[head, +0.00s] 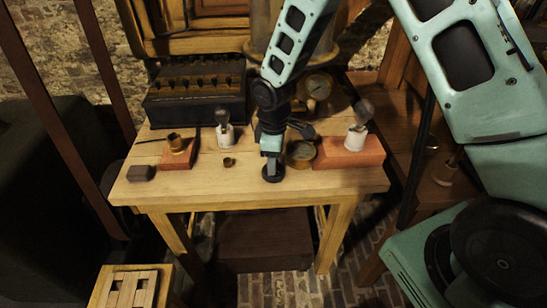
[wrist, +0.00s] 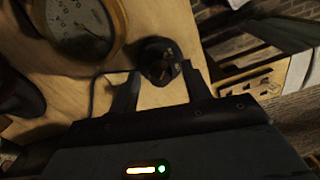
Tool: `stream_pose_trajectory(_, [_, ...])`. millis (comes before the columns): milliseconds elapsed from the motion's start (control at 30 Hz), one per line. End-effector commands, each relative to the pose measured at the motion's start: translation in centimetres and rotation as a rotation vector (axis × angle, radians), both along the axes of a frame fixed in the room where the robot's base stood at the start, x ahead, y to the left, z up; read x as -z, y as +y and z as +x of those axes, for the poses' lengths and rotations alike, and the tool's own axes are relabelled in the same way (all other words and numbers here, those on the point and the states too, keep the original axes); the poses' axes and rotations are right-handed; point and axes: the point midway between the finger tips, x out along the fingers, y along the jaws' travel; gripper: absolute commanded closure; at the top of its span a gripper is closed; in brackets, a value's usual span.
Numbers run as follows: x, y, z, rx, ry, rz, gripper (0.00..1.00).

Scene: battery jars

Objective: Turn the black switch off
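The black switch (head: 272,174) is a small round dark piece near the front edge of the wooden table. In the wrist view the black switch (wrist: 160,62) shows a round body with small brass-coloured marks on top. I cannot tell its on or off position. My gripper (head: 271,152) points down just above it. In the wrist view my gripper (wrist: 162,80) has its two fingers apart, with the switch between and just beyond the tips. I cannot tell whether a finger touches it.
A brass gauge (head: 300,153) stands close beside my gripper. A red block (head: 340,156) with a white jar (head: 356,138) is to the right. Another white jar (head: 225,136), a brass cup (head: 229,162) and a dark studded box (head: 197,112) are left.

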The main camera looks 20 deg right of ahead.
Motion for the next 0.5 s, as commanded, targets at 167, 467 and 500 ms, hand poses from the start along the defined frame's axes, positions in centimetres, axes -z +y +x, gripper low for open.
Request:
stream_pose_trajectory(167, [-0.5, 0.0, 0.0, 0.001, 0.000, 0.001, 0.52])
stream_pose_trajectory(467, [-6.1, 0.0, 0.1, 0.002, -0.005, 0.001, 0.52])
stream_pose_trajectory(500, [-7.0, 0.0, 0.1, 0.001, -0.005, 0.001, 0.52])
